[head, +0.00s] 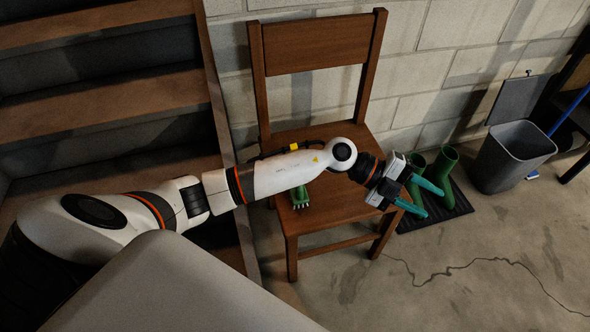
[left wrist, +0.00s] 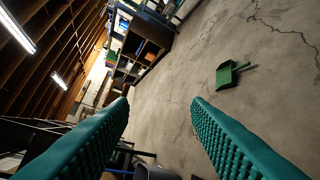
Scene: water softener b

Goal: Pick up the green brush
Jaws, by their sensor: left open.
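The green brush (head: 299,196) lies on the seat of a brown wooden chair (head: 325,211), near its front left part. My left arm crosses over the chair and hides part of the brush. My left gripper (head: 428,200) is to the right of the chair and apart from the brush, with its teal fingers spread and pointing right. In the left wrist view the two teal fingers (left wrist: 165,125) stand wide apart with nothing between them. The brush does not show in that view. My right gripper is not in view.
Green boots (head: 440,169) stand on a dark mat (head: 462,205) right of the chair. A grey bin (head: 512,155) stands farther right. Wooden stairs (head: 110,100) are at the left. A green dustpan (left wrist: 226,75) lies on the concrete floor, which is open at the front right.

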